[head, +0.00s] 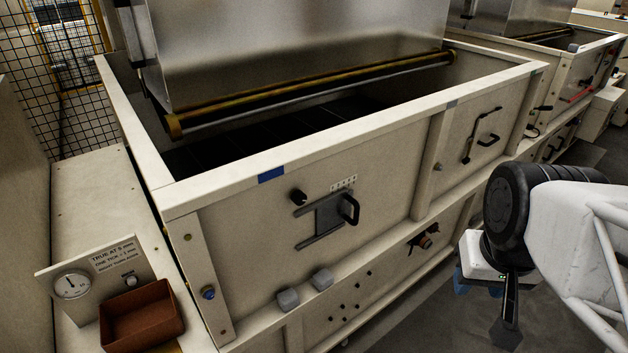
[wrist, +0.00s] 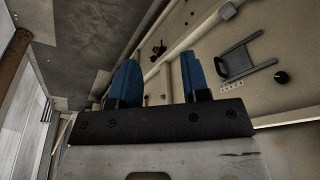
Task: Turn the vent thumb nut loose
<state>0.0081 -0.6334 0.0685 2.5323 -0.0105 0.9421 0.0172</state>
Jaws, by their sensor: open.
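I cannot tell for sure which part is the vent thumb nut. Candidates on the cream hopper front are a black round knob (head: 299,196) beside the slide plate, a copper-brown fitting (head: 425,241) on the lower panel, and a blue-capped knob (head: 208,293) at the left corner post. The black knob also shows in the wrist view (wrist: 281,77). My gripper (head: 476,288) hangs at the right, apart from the hopper front and partly hidden by my arm. In the wrist view its blue fingers (wrist: 160,75) stand apart with nothing between them.
A slide plate with a black handle (head: 349,209) and two grey blocks (head: 288,299) project from the front. A crank-like handle (head: 468,150) is on the right panel. A gauge board (head: 95,283) and red-brown tray (head: 142,316) stand at left. The floor before the hopper is clear.

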